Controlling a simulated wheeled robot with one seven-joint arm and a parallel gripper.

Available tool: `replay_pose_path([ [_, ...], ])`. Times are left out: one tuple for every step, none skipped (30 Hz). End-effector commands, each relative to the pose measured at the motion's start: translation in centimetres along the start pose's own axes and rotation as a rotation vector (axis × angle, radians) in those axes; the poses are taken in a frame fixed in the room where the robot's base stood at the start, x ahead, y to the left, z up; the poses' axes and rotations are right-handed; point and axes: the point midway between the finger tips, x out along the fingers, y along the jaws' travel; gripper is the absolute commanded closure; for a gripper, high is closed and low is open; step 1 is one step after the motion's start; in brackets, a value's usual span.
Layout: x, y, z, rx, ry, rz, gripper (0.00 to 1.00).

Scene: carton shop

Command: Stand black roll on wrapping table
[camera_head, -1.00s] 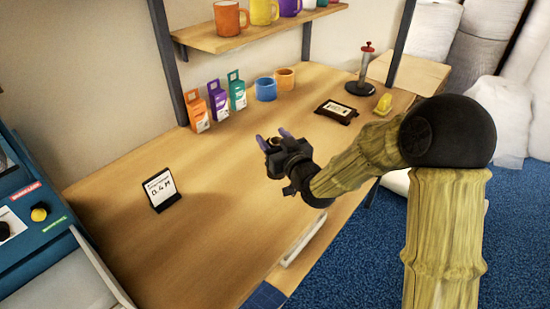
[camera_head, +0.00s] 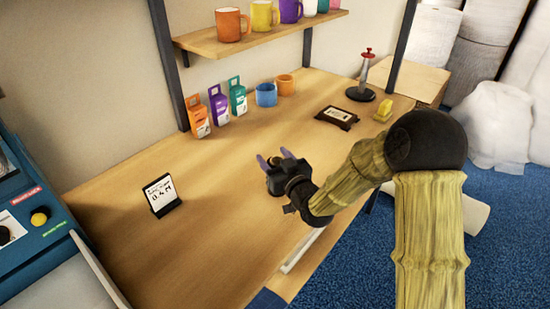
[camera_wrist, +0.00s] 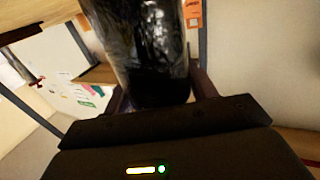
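The black roll (camera_wrist: 145,45) is glossy and fills the top middle of the wrist view, between the two fingers. My gripper (camera_wrist: 160,95) is shut on it, with a finger along each side. In the head view my gripper (camera_head: 276,162) with purple fingertips is over the front right part of the wooden wrapping table (camera_head: 225,215). There the roll is mostly lost against the dark gripper, and its tilt and its height above the table are hard to tell.
A small sign (camera_head: 161,194) stands at the table's left. A mug shelf (camera_head: 255,38) hangs above. The table middle is clear.

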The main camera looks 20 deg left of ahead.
Motion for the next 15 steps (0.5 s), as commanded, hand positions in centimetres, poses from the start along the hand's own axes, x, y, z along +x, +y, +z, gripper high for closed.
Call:
replay_pose_path([
  [0.0, 0.0, -0.01, 0.0, 0.0, 0.0, 0.33],
  [0.0, 0.0, -0.02, 0.0, 0.0, 0.0, 0.27],
  [0.0, 0.0, -0.02, 0.0, 0.0, 0.0, 0.26],
  [0.01, 0.0, -0.02, 0.0, 0.0, 0.0, 0.26],
  [0.01, 0.0, -0.03, 0.0, 0.0, 0.0, 0.26],
  [0.01, -0.01, -0.03, 0.0, 0.0, 0.0, 0.26],
  [0.01, -0.01, -0.04, 0.0, 0.0, 0.0, 0.26],
  [0.01, -0.01, -0.04, 0.0, 0.001, 0.0, 0.26],
  [0.01, -0.01, -0.04, 0.0, 0.001, 0.0, 0.26],
  [-0.01, 0.0, -0.04, 0.0, 0.001, 0.0, 0.26],
  [-0.05, 0.0, -0.04, 0.0, 0.001, 0.0, 0.26],
  [-0.15, 0.0, -0.02, 0.0, 0.0, 0.0, 0.26],
  [-0.28, 0.0, -0.01, 0.0, 0.0, 0.0, 0.26],
  [-0.45, 0.0, 0.0, 0.0, 0.0, 0.0, 0.26],
  [-0.73, 0.01, 0.0, 0.0, 0.0, 0.0, 0.26],
])
